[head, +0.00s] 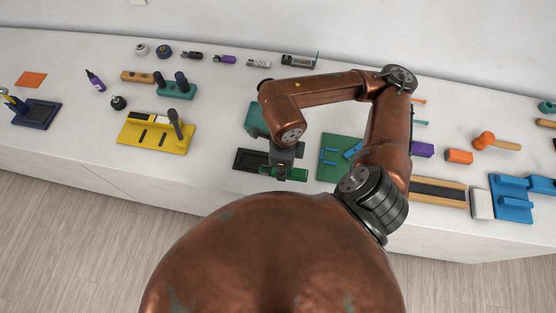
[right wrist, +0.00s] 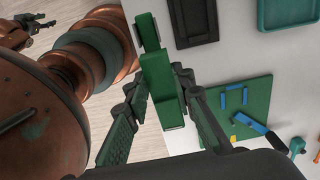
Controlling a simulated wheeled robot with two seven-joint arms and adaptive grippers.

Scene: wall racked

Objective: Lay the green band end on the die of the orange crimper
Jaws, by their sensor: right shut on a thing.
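My right gripper (head: 282,167) is above the table's front edge, shut on a green block-like piece, the green band end (head: 296,174). In the right wrist view the piece (right wrist: 160,85) stands between the two fingers (right wrist: 165,115), its narrower end pointing away. I see no clearly orange crimper. A yellow base with a dark upright lever (head: 175,124) stands left of the gripper, apart from it; I cannot tell whether it is the crimper. My left gripper is not seen in the head view.
A black tray (head: 239,159) lies beside the gripper; a green board with blue pieces (head: 328,172) lies to the right. A blue base with a lever (head: 35,113) is far left. An orange block (head: 459,156) and orange mallet (head: 484,140) are right. My arm covers the middle.

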